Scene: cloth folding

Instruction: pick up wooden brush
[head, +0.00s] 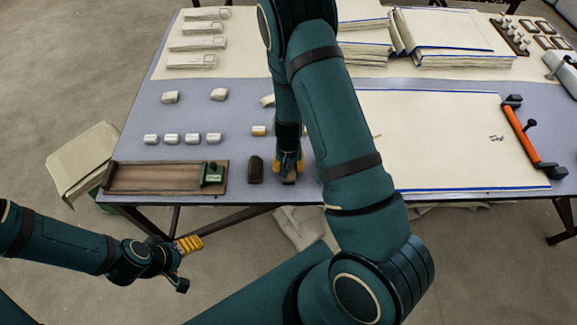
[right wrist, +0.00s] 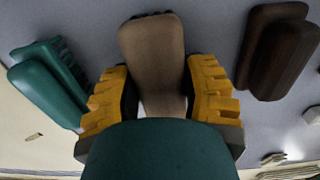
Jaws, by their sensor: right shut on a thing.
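A brown wooden brush (right wrist: 152,55) is between the ridged yellow fingers of my right gripper (right wrist: 158,98) in the right wrist view. The fingers are shut on its sides. In the head view my right gripper (head: 288,163) points down at the table's front edge, with a small part of the brush (head: 289,180) showing below it. I cannot tell whether the brush is clear of the table. My left gripper (head: 188,244) is off the table at the lower left, with yellow fingers seen edge-on; its opening is unclear.
A wooden tray (head: 150,178) and small white blocks (head: 183,138) are further left.

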